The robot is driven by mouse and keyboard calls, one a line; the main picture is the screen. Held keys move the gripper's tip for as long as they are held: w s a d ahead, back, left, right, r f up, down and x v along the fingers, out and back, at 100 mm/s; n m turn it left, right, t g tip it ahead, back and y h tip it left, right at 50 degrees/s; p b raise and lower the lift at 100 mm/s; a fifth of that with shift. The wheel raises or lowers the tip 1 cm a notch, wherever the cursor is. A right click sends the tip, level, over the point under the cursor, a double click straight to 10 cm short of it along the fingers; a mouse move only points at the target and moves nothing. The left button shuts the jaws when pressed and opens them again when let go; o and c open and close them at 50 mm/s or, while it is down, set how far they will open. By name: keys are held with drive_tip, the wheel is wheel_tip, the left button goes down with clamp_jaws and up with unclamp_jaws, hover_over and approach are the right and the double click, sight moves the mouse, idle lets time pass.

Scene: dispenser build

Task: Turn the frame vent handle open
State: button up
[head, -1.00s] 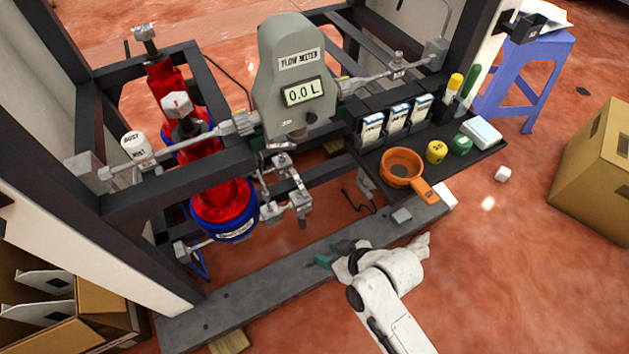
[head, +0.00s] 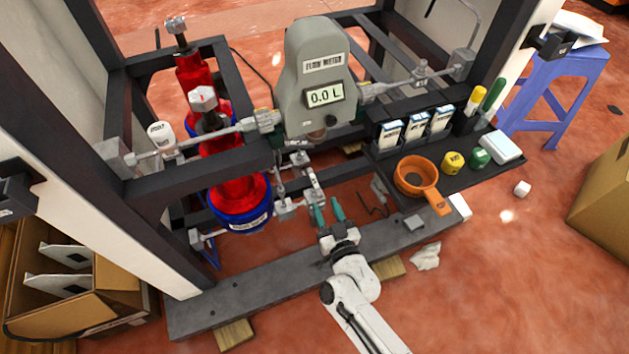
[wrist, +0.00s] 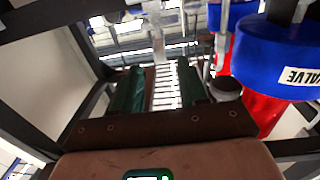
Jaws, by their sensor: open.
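My gripper (head: 328,210) is open and empty, its two green fingers pointing up and away over the front beam. Just beyond the fingertips is a cluster of grey metal pipes and valve fittings (head: 300,182) below the flow meter; no label marks which part is the frame vent handle. In the wrist view my gripper (wrist: 160,88) has its fingers spread, and a pale metal bar (wrist: 156,45) stands ahead of the gap. I see no contact with the fittings.
The grey flow meter (head: 318,75) reads 0.0 L above the fittings. Red cylinders with blue collars (head: 241,213) stand to the left. Dark frame posts and the front beam (head: 270,277) surround the space.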

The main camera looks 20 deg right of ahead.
sight(314, 180)
drive_tip(key=w+b, duration=0.1)
drive_tip(key=w, duration=0.3)
drive_tip(key=w+b, duration=0.1)
drive_tip(key=w, duration=0.4)
drive_tip(key=shift+w+d, duration=0.2)
drive_tip(key=shift+w, duration=0.1)
drive_tip(key=shift+c, duration=0.3)
drive_tip(key=shift+f+b, duration=0.1)
drive_tip(key=shift+b, duration=0.25)
clamp_jaws()
